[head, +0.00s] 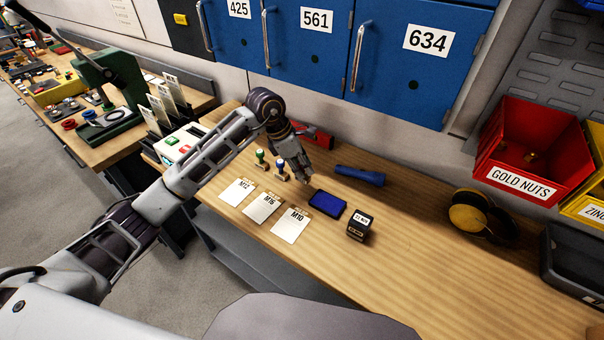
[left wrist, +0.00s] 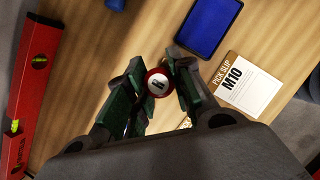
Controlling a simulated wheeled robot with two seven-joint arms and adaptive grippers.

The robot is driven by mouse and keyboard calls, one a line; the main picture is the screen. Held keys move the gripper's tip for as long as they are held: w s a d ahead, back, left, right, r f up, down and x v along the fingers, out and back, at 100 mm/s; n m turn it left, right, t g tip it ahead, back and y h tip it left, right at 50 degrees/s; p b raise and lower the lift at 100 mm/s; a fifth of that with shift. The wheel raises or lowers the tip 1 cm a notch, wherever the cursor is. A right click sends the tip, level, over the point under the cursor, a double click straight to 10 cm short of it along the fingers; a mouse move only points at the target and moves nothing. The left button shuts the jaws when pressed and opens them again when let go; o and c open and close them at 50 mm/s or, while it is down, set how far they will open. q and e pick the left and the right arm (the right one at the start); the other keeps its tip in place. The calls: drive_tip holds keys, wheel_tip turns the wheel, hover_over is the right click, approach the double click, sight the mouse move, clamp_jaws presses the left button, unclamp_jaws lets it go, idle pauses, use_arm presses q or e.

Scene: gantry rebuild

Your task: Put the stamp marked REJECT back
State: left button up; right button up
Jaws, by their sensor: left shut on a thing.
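My left gripper (head: 306,178) is over the bench, just behind and left of the blue ink pad (head: 328,203). In the left wrist view its green fingers (left wrist: 152,92) are shut on a stamp with a round red and white top marked R (left wrist: 156,82). The gripper hides this stamp in the head view, so I cannot tell whether its foot touches the bench. A green-topped stamp (head: 261,157) and a blue-topped stamp (head: 280,169) stand upright to the left of the gripper. My right gripper is not in view.
Three pick slips, M12 (head: 237,191), M16 (head: 262,207) and M10 (head: 290,226), lie along the front edge. A small black box (head: 359,227) stands right of the pad. A blue torch-like object (head: 360,176) and a red level (left wrist: 37,85) lie behind. The bench's right front is clear.

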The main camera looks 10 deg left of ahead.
use_arm(q)
drive_tip(key=shift+f, duration=1.8)
drive_tip(key=o, duration=0.8)
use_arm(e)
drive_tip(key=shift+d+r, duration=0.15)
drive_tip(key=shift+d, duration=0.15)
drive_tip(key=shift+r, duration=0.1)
